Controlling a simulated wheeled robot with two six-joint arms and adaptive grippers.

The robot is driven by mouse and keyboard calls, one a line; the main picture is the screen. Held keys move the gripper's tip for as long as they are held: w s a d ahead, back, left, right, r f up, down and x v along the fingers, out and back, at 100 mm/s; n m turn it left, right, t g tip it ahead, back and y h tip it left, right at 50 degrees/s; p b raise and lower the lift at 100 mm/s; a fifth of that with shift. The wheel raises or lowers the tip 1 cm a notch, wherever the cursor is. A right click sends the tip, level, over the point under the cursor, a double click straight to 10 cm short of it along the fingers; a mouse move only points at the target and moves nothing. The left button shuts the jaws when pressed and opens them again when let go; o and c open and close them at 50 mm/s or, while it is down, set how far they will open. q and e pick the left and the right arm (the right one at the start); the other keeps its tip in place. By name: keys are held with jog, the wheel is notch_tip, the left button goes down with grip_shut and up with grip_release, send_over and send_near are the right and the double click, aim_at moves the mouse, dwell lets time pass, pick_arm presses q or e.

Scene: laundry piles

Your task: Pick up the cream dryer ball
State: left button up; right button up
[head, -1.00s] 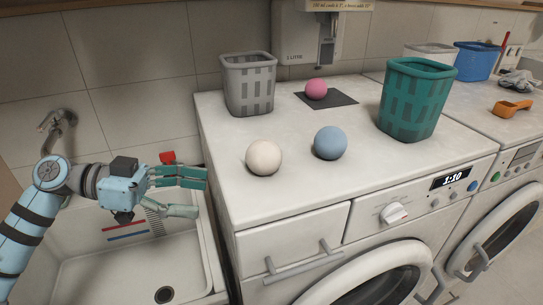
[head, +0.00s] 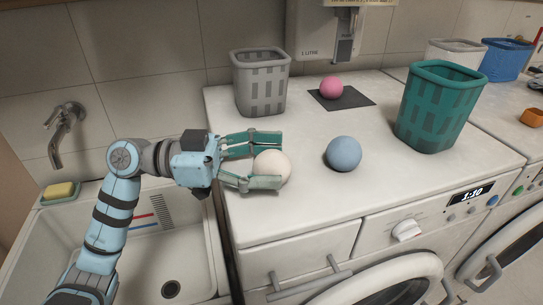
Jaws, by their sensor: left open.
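The cream dryer ball (head: 272,165) sits on the white washing machine top (head: 305,205), near its left front part. My left gripper (head: 266,162) reaches in from the left in the head view. Its green fingers are open, one on the far side of the ball and one on the near side. The ball lies between them, partly hidden by the fingers. I cannot tell whether the fingers touch it. My right gripper is not in view.
A blue ball (head: 344,153) sits right of the cream ball. A pink ball (head: 331,87) rests on a dark mat (head: 357,98) farther back. A grey basket (head: 261,84) stands behind, a teal basket (head: 438,108) at right. A sink (head: 150,245) lies left, with a yellow sponge (head: 59,190) on its edge.

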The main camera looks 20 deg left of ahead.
aim_at(272, 155)
pick_arm(q)
jog(key=shift+d, duration=0.55)
jog(key=shift+a, duration=0.1)
jog(key=c, duration=1.2)
jog(key=shift+r, duration=0.1)
notch_tip(272, 155, up, 20)
jog(key=p, duration=0.2)
jog(key=shift+p, duration=0.3)
